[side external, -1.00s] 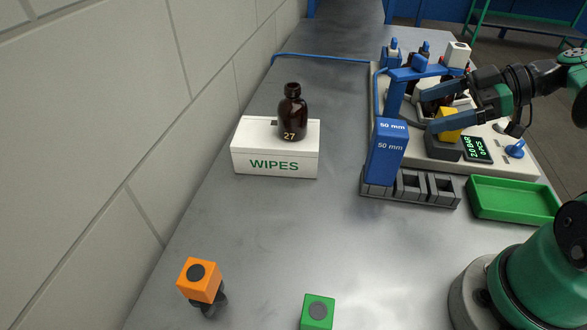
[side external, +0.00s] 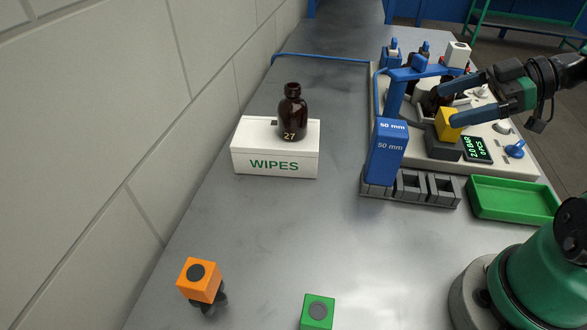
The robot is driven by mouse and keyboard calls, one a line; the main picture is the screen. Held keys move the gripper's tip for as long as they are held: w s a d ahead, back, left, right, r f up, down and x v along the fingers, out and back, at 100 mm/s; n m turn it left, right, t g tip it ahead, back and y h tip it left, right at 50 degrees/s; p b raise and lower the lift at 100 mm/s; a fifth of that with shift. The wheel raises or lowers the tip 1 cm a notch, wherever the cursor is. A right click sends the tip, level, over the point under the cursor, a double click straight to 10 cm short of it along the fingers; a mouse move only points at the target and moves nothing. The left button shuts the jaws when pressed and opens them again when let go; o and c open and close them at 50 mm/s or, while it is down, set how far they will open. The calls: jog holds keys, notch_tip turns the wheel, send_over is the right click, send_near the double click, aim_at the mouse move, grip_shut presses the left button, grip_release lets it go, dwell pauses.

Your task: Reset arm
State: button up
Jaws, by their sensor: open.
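My gripper (side external: 448,102) is at the right of the side external view, above the grey and white test station. Its two dark blue fingers are apart, with nothing between them that I can make out. The yellow block (side external: 448,124) sits on a dark base just below and beside the fingers. Whether the lower finger touches the yellow block cannot be told. Part of an amber bottle (side external: 437,101) shows behind the fingers. Another amber bottle (side external: 292,115), marked 27, stands upright on the white WIPES box (side external: 262,161).
A blue 50 mm block (side external: 385,155) stands in the grey slotted rack (side external: 411,200). A green tray (side external: 513,201) lies to its right. The small display (side external: 478,149) is near the yellow block. An orange cube (side external: 199,280) and a green cube (side external: 318,311) are in front. The middle of the table is clear.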

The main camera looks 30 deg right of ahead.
aim_at(390, 126)
jog(key=x, duration=1)
jog(key=shift+r, duration=0.1)
jog(key=shift+s+d+f, duration=0.1)
jog(key=shift+s+f, duration=0.05)
jog(key=shift+f, duration=0.35)
jog(key=shift+r, duration=0.1)
